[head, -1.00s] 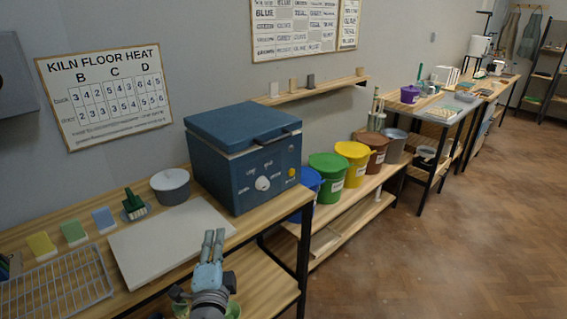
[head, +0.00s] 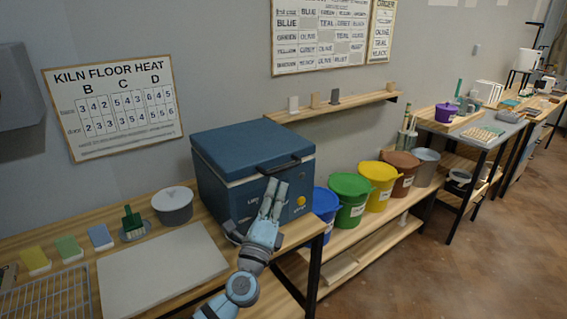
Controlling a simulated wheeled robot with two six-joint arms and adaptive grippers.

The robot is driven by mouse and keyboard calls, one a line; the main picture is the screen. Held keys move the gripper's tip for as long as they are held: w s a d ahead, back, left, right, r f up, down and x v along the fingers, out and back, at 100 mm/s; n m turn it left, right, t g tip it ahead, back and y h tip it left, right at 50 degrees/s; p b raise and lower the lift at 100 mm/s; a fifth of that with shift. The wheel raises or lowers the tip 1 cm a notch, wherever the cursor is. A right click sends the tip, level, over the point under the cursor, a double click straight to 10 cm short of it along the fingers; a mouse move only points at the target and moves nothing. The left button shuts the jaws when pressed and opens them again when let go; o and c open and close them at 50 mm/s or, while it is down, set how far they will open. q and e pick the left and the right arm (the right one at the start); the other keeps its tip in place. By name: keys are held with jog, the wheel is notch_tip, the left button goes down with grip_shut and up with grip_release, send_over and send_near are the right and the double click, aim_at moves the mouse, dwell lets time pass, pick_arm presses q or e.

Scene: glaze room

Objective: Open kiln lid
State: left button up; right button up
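The blue kiln (head: 227,204) stands on the wooden bench, with its blue lid (head: 245,146) shut on top. A dark handle (head: 279,165) sticks out from the front edge of the lid. My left gripper (head: 274,184) is in front of the kiln, its fingers pointing up at the handle from just below. The two fingers look parallel with a narrow gap between them, and nothing shows held. I cannot tell whether they touch the handle. The gripper hides much of the front panel, including its dial. A yellow button (head: 301,201) shows to the right. My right gripper is not in view.
A pale board (head: 160,270) lies on the bench left of my arm, with a grey pot (head: 173,205) and a green brush (head: 132,222) behind it. A wire rack (head: 45,296) is at far left. A blue bucket (head: 325,208) and a green bucket (head: 350,198) stand right of the kiln.

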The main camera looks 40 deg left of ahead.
aim_at(284, 168)
pick_arm(q)
jog(key=x, duration=0.7)
jog(key=shift+w+f+p, duration=0.2)
jog(key=shift+w+p, duration=0.1)
jog(key=shift+w, duration=0.15)
jog(key=shift+w+a+r, duration=0.2)
jog(key=shift+w+r, duration=0.05)
jog(key=shift+r, duration=0.05)
jog(key=shift+c, duration=0.5)
grip_shut()
